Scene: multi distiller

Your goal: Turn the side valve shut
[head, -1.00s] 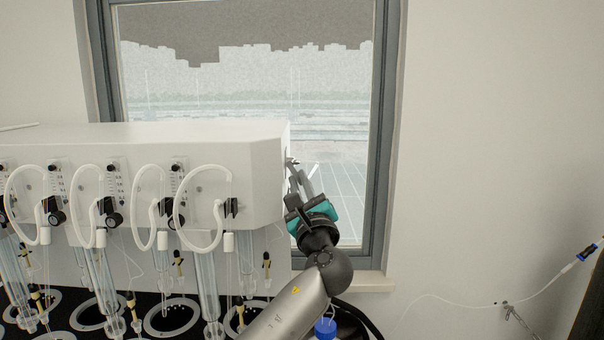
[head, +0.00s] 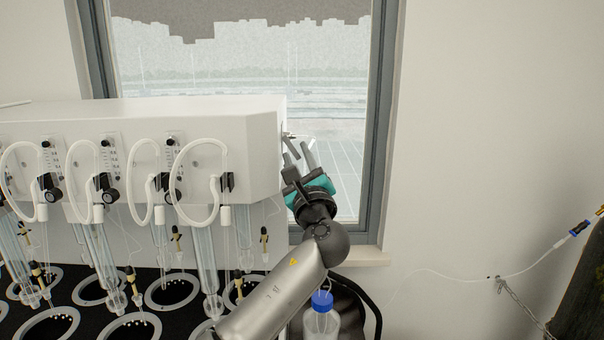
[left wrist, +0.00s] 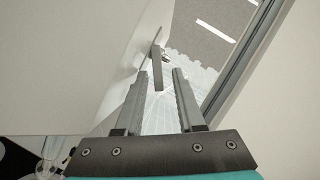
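The side valve shows as a small metal handle (head: 289,136) on the right end face of the white distiller housing (head: 200,150). In the left wrist view the valve handle (left wrist: 157,67) is a thin grey bar. It stands out from the white wall, just beyond and between the fingertips. My left gripper (head: 299,150) is at the right end of the housing, its fingers pointing up toward the valve. In the left wrist view its fingers (left wrist: 159,75) are spread, with a clear gap and nothing clamped. I cannot tell whether a finger touches the handle. My right gripper is not in view.
A window (head: 240,60) lies behind the housing, its frame (head: 382,120) to the right of my gripper. White hoses (head: 200,170) and glass tubes hang along the housing's front. A blue-capped bottle (head: 322,302) stands below my left arm. A thin tube runs along the right wall.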

